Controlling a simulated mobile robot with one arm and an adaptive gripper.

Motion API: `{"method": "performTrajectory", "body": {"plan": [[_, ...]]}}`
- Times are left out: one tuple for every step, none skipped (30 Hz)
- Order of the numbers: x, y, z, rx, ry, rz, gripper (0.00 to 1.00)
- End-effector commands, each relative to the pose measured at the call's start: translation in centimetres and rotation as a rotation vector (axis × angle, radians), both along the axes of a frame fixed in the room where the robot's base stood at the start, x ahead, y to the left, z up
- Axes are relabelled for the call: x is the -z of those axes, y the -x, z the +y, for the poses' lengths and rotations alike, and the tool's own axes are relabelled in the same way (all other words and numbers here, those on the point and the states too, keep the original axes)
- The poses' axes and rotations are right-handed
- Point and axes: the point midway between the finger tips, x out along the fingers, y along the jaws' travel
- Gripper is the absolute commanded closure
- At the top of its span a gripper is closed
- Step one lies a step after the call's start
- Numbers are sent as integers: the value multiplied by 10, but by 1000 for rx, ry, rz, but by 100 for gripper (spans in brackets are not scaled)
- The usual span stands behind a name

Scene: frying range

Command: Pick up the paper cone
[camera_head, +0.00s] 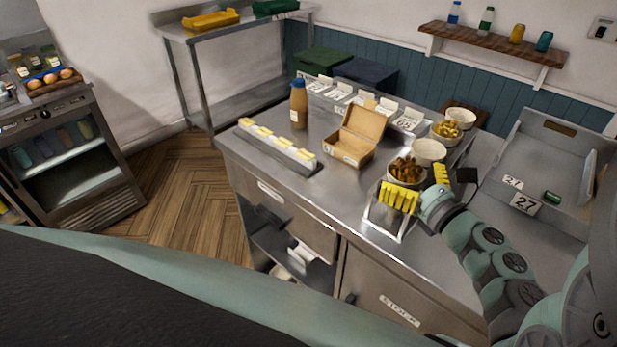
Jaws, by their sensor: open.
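My arm reaches in from the right, and my gripper (441,187) is over the right part of the steel counter, open. Its fingers are small in view and partly hidden by the wrist. Just left of it stands a small metal stand (385,222) with yellow strips (398,198) at its top. Behind them are a white round container with brown fried food (406,172), a pale empty-looking one (428,150), and one with golden pieces (447,130). I cannot tell for certain which of these is the paper cone. Nothing shows held in my gripper.
An open cardboard box (352,140) stands mid-counter, with a sauce bottle (299,105) and a long tray of pale-yellow blocks (277,147) to its left. Labelled bins (345,97) line the back. A grey tray (555,165) lies at right. Bare counter shows before the box.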

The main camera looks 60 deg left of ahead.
Motion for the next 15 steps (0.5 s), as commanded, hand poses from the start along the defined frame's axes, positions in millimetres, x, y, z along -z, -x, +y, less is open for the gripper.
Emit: {"method": "performTrajectory", "body": {"plan": [[-2,1,5,-7,-1,0,0],[-1,1,6,-7,-1,0,0],[0,1,6,-6,0,0,0],[0,1,7,-6,1,0,0],[0,1,7,-6,1,0,0],[1,1,7,-6,1,0,0],[1,1,6,-6,1,0,0],[1,1,6,-6,1,0,0],[1,1,6,-6,1,0,0],[1,1,6,-6,1,0,2],[1,1,6,-6,1,0,5],[1,1,6,-6,1,0,9],[1,1,6,-5,1,1,13],[1,1,6,-5,1,1,16],[1,1,6,-5,1,1,20]]}}
